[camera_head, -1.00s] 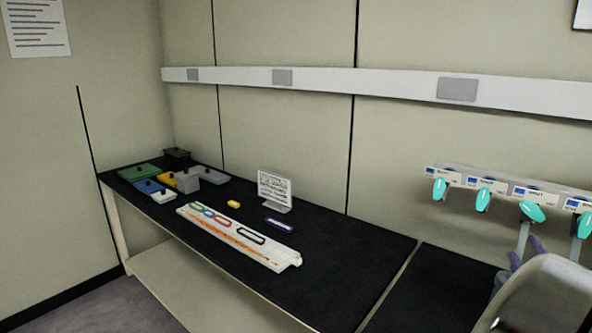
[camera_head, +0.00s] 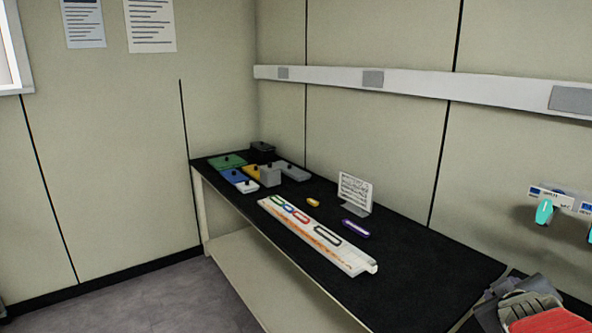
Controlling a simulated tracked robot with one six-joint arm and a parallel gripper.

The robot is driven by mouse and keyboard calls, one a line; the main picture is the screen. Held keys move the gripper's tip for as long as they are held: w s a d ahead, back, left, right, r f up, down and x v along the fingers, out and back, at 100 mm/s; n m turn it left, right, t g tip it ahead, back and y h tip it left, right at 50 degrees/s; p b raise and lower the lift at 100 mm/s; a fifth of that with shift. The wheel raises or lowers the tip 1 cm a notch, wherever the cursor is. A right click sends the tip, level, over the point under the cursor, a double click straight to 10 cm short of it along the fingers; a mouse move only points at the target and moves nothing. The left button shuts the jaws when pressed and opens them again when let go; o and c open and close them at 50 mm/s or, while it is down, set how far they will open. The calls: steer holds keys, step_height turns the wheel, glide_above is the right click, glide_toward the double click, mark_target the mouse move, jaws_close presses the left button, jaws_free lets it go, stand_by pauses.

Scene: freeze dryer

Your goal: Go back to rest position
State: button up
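A grey and black part with a red surface, which looks like the end of my arm with my gripper (camera_head: 525,297), shows at the bottom right corner. It is cut off by the frame edge. Its fingertips are not clear, so I cannot tell whether it is open or shut or holds anything. It appears in front of the right end of the black bench top (camera_head: 420,262).
The bench carries a white tray (camera_head: 357,265) with coloured rings, a purple piece (camera_head: 355,228), a small yellow piece (camera_head: 313,202), a sign (camera_head: 355,191) and several lidded boxes (camera_head: 228,161). Teal-handled valves (camera_head: 544,212) are at right. Floor (camera_head: 170,295) at lower left is clear.

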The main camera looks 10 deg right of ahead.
steer(key=s+a+f+g+y, duration=0.1)
steer(key=s+a+y, duration=0.1)
steer(key=a, duration=0.9)
steer(key=s+a+f+m+g+y, duration=0.1)
steer(key=s+a+y, duration=0.2)
steer(key=a, duration=0.8)
steer(key=s+a+f+g+y, duration=0.1)
steer(key=s+a+g+y, duration=0.1)
steer(key=s+a, duration=0.4)
steer(key=a, duration=0.5)
steer(key=shift+f+m+y, duration=0.2)
steer(key=shift+m+y, duration=0.1)
